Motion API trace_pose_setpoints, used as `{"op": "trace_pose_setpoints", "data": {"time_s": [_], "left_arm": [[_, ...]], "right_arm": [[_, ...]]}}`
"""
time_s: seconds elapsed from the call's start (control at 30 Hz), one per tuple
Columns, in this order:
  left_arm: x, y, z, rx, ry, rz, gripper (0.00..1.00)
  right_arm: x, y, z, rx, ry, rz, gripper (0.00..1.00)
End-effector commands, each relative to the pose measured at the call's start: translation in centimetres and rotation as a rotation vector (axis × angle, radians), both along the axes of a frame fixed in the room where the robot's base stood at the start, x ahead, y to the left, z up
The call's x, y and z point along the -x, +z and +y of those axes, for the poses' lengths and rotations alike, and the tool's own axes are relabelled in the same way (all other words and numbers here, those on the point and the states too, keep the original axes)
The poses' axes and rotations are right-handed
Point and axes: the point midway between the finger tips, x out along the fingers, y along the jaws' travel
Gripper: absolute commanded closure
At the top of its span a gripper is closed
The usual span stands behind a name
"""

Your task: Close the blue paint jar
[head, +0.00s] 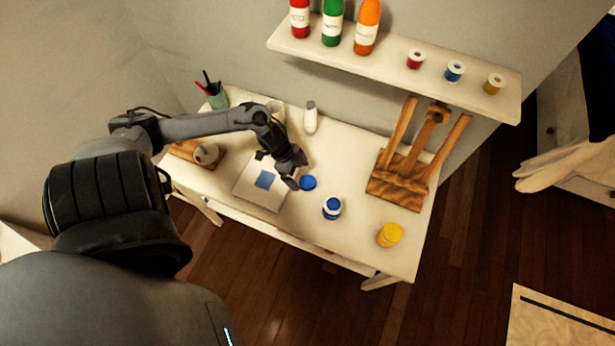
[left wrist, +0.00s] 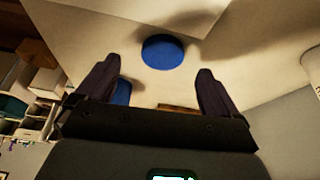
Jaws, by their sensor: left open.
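The blue paint jar (head: 332,208) stands upright on the white table, with blue at its top and a white label. A flat round blue lid (head: 308,183) lies on the table to the left of the jar. My left gripper (head: 294,173) is open and empty, just above and left of the lid. In the left wrist view the lid (left wrist: 162,51) shows beyond the gap between my two fingers (left wrist: 158,75), apart from them. A second blue thing is partly hidden behind the left finger there; I cannot tell what it is. My right gripper is not in view.
A yellow jar (head: 390,235) stands near the front right edge. A wooden easel (head: 400,180) stands at the right. A shelf (head: 440,84) with bottles and small jars hangs above the back.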

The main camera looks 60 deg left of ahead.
Motion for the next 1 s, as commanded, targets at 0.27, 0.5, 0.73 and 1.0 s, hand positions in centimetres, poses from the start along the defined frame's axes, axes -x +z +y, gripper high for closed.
{"op": "trace_pose_setpoints", "data": {"time_s": [0.27,0.5,0.73,1.0], "left_arm": [[-1.4,-3.3,-0.7,0.002,0.002,-0.001,0.05],[-1.6,-4.2,-0.9,-0.002,-0.001,0.000,0.05],[-1.6,-4.2,-0.9,-0.001,-0.001,-0.001,0.05],[-1.6,-4.2,-0.9,-0.001,-0.001,-0.001,0.39]], "right_arm": [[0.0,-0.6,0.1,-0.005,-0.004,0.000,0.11],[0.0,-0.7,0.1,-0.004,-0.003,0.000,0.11],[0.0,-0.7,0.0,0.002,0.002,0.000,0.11],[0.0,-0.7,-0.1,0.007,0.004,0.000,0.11]]}}
